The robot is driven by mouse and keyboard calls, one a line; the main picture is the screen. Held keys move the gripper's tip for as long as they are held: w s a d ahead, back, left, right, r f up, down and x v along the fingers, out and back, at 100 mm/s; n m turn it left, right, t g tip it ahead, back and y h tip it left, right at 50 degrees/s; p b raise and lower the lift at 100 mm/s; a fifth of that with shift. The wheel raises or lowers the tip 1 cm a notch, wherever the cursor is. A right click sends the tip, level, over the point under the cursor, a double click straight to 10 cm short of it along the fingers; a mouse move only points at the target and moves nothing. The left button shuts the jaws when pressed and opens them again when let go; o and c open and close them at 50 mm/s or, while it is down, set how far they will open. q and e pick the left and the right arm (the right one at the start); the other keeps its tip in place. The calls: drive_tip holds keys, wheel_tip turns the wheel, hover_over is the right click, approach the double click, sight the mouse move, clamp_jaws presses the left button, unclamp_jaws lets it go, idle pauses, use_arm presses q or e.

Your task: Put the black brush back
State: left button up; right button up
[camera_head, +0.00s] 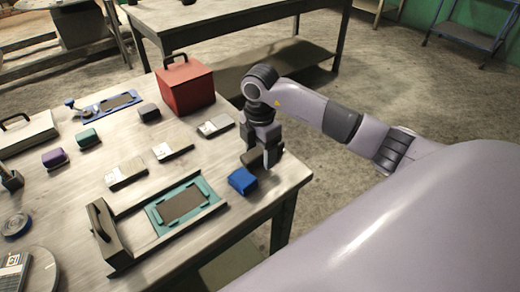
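A small black block (149,113), which may be the black brush, lies on the table toward the back, right of a blue-framed plate (108,104). I cannot make out bristles on it. My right gripper (262,160) points down over the table's right edge, just behind a blue block (242,181). Its fingers are dark and small, so I cannot tell whether they are open or hold something. The black block is well to the left of and behind this gripper, apart from it. My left gripper is not in view.
Teal (88,138) and purple (55,157) blocks lie at left. A red box (186,86) stands at the back. Light flat packs (172,150) lie mid-table. A teal-framed tray (185,205) and an upright dark holder (101,225) stand in front.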

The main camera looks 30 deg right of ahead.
sight(260, 150)
drive_tip(key=shift+r, duration=0.2)
wheel_tip(260, 150, up, 12)
idle(0.5)
idle(0.6)
